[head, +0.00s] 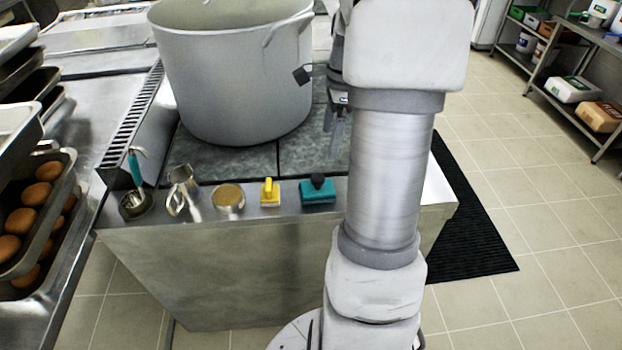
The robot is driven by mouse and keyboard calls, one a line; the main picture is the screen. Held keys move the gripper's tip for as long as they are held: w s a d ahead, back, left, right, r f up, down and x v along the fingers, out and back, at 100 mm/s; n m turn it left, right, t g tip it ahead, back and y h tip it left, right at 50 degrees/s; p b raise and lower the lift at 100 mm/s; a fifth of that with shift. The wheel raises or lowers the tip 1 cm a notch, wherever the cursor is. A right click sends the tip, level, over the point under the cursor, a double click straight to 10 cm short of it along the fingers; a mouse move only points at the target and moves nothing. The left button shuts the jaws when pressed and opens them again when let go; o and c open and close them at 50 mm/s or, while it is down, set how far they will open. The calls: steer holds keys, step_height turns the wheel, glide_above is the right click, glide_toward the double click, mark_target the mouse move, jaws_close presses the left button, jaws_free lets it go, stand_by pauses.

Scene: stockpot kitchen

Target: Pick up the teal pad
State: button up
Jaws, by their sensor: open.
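The teal pad (318,195) lies on the front steel ledge of the stove block, at the right end of a row of small items. A dark knob or grip sits on top of it. My gripper (335,132) is partly hidden behind my own arm. It is open, with nothing visible between its fingers. It is beyond the pad and a little to its right in the picture, apart from it, beside the right side of the big pot.
A large grey stockpot (235,80) stands on the dark stove top behind the row. Left of the pad are a yellow-handled item (269,192), a round tan-topped tin (229,198), a metal jug (183,190) and a teal-handled tool (135,170). Trays of buns (35,195) stand far left.

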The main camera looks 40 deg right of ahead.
mark_target(319, 177)
steer(key=f, duration=0.3)
steer(key=a+f, duration=0.1)
steer(key=f, duration=0.2)
steer(key=f+b, duration=0.1)
steer(key=f, duration=0.3)
steer(key=shift+w+a+f, duration=0.1)
steer(key=shift+w+a, duration=0.1)
steer(key=shift+w, duration=0.15)
steer(key=shift+w+a+f+b, duration=0.1)
steer(key=shift+a+f, duration=0.1)
steer(key=shift+f, duration=0.65)
steer(key=shift+a+f+b, duration=0.1)
steer(key=shift+a+f, duration=0.1)
steer(key=shift+f, duration=0.7)
steer(key=shift+w+a+f+b, duration=0.1)
steer(key=shift+a+f, duration=0.1)
steer(key=shift+f, duration=0.65)
steer(key=c, duration=1.3)
